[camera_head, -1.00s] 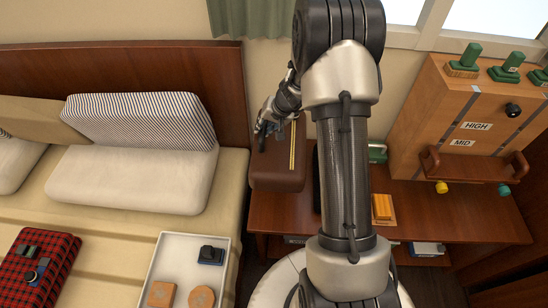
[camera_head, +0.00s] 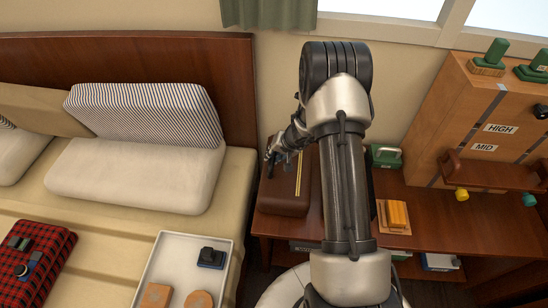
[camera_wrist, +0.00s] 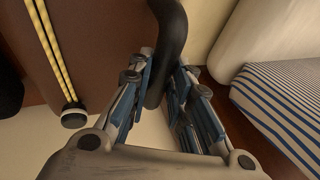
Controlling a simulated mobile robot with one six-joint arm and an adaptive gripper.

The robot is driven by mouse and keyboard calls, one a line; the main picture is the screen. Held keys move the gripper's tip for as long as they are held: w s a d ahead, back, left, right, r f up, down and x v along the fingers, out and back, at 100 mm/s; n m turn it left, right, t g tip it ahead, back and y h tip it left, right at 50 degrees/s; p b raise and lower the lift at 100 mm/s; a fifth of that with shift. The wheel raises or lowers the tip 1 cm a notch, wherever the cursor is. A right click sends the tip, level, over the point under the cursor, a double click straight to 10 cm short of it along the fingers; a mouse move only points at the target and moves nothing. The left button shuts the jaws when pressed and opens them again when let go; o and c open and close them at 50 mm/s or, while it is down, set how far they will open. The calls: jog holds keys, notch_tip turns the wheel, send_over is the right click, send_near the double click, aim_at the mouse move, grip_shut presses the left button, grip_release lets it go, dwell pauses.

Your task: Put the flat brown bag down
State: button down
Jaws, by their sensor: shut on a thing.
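The flat brown bag (camera_head: 287,198) has a yellow stripe pair along its top face. In the head view it is over the left end of the wooden desk (camera_head: 430,220), beside the bed. I cannot tell whether its underside touches the desk. My gripper (camera_head: 272,160) is at the bag's left side. In the wrist view, my gripper (camera_wrist: 163,92) is shut around a dark curved handle (camera_wrist: 172,40). The bag's brown face (camera_wrist: 100,40) fills the upper left there. My arm hides the area right of the bag.
The bed with a striped pillow (camera_head: 145,110) and a white pillow (camera_head: 135,175) is to the left. A white tray (camera_head: 228,262) lies at its edge. A green case (camera_head: 385,155), an orange block (camera_head: 394,213) and a wooden cabinet (camera_head: 470,110) are on the desk's right side.

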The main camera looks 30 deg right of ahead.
jog(key=c, duration=1.5)
grip_release()
jog(key=shift+o, duration=0.2)
jog(key=p+v, duration=0.3)
jog(key=v, duration=0.9)
jog(key=s+a+r+n+y, duration=0.1)
jog(key=s+a+r+n, duration=0.25)
jog(key=a+r, duration=0.65)
jog(key=s+a+r+n+y, duration=0.1)
jog(key=s+a+r+n, duration=0.1)
jog(key=s+a+r, duration=0.65)
jog(key=s+r+n+h, duration=0.1)
jog(key=s+r, duration=0.3)
jog(key=s, duration=0.4)
jog(key=s+r+n+g+h, duration=0.1)
jog(key=s+r, duration=0.3)
jog(key=s, duration=0.4)
jog(key=shift+s+r+h, duration=0.25)
jog(key=shift+h, duration=0.55)
jog(key=shift+d, duration=0.15)
